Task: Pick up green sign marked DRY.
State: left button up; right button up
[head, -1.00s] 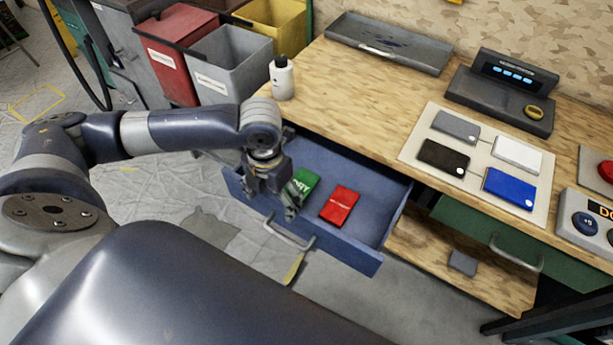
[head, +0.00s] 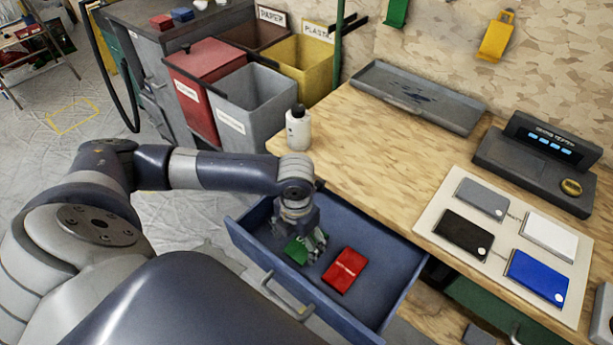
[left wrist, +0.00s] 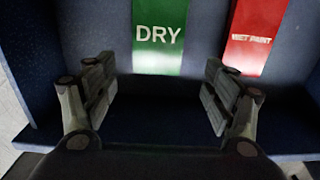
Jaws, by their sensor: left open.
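The green sign (head: 297,250) lies in the open blue drawer (head: 395,252), partly hidden by my left gripper (head: 308,246) in the head view. In the left wrist view the green sign (left wrist: 158,38) reads DRY in white letters, and its near end lies just ahead of the gap between the fingers. My left gripper (left wrist: 158,100) is open, with its fingers apart and nothing between them. A red sign (head: 345,270) lies to the right of the green one; in the left wrist view the red sign (left wrist: 257,35) reads WET PAINT. My right gripper is not in view.
The wooden worktop (head: 365,150) is just behind the drawer, with a white bottle (head: 298,128) near its left corner. Bins, including a grey one (head: 250,105), stand at the back left. A board (head: 440,225) with several coloured plates lies on the right.

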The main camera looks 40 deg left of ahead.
aim_at(298, 251)
pick_arm(q)
jog(key=f, duration=0.4)
jog(key=shift+a, duration=0.2)
jog(key=shift+w+f, duration=0.1)
jog(key=shift+f, duration=0.35)
jog(key=c, duration=1.1)
jog(key=shift+o, duration=0.2)
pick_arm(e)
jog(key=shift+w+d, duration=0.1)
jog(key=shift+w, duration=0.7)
